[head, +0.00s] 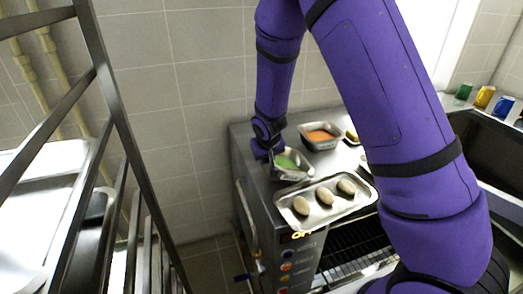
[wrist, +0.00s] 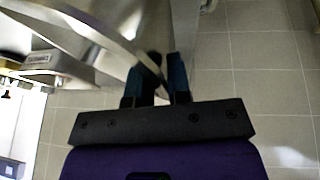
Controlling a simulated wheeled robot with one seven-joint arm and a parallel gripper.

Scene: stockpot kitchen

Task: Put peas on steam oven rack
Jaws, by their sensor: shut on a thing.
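The peas (head: 286,162) lie green in a small metal pan (head: 295,177) on the top of the steam oven, at its left side in the head view. My gripper (head: 266,152) is at the pan's left edge, shut on its rim. In the wrist view the fingers (wrist: 165,82) close on a thin curved metal rim (wrist: 120,45); the peas are not visible there. The steam oven (head: 268,215) is below, its front open, with dark wire racks (head: 345,262) showing inside. My arm hides part of the oven top and opening.
A tray with three pale oval pieces (head: 325,198) sits at the oven's front edge. A pan of orange food (head: 320,136) stands behind. A metal shelf rack (head: 118,130) rises at left. Colored cans (head: 484,97) stand by the sink at right.

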